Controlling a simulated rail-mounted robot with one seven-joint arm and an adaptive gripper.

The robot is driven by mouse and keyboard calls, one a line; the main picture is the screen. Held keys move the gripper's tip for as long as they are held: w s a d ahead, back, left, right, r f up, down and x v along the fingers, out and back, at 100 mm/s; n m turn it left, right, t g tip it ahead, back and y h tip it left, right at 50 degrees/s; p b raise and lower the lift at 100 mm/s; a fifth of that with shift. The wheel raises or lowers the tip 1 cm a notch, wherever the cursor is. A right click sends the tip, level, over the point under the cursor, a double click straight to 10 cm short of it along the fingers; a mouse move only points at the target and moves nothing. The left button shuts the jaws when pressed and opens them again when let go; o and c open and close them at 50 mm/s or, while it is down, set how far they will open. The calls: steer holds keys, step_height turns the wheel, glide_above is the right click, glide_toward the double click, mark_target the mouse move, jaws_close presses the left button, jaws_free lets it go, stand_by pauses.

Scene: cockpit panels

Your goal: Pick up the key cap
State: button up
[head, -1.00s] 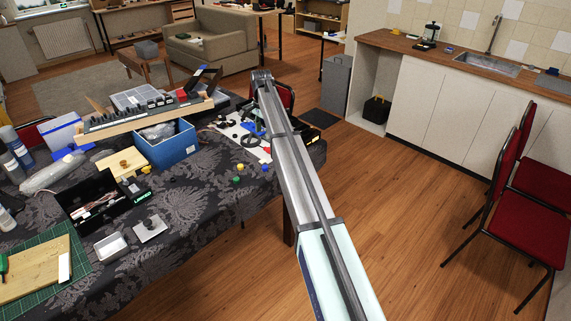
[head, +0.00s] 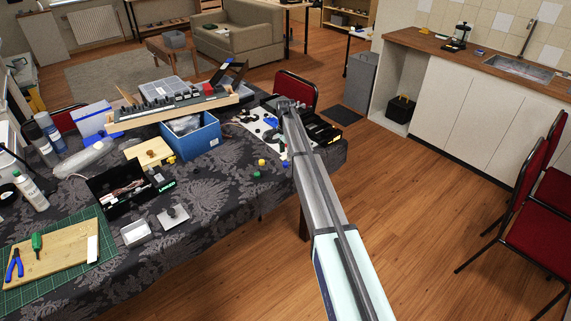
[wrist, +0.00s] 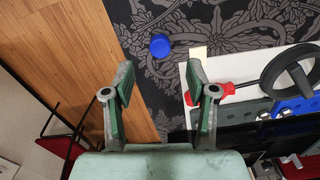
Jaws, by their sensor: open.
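A small round blue cap (wrist: 160,45) lies on the dark patterned tablecloth in the wrist view. It is just beyond my gripper (wrist: 160,84), in line with the gap between the fingers, and nothing touches it. My gripper is open and empty. In the head view, a yellow cap (head: 262,162) and a green cap (head: 256,174) lie on the cloth left of my arm. I cannot tell which of these small pieces is the key cap.
Beside the blue cap is a white sheet (wrist: 187,72) with a red screwdriver (wrist: 222,88) and a black ring-shaped part (wrist: 265,75). A blue box (head: 190,143) and a black open case (head: 118,190) stand further left. The table edge drops to the wooden floor.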

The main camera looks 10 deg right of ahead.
mark_target(285, 163)
steer(key=shift+a+f+p, duration=0.15)
steer(key=shift+f+p, duration=1.2)
steer(key=shift+f, duration=1.4)
steer(key=c, duration=0.9)
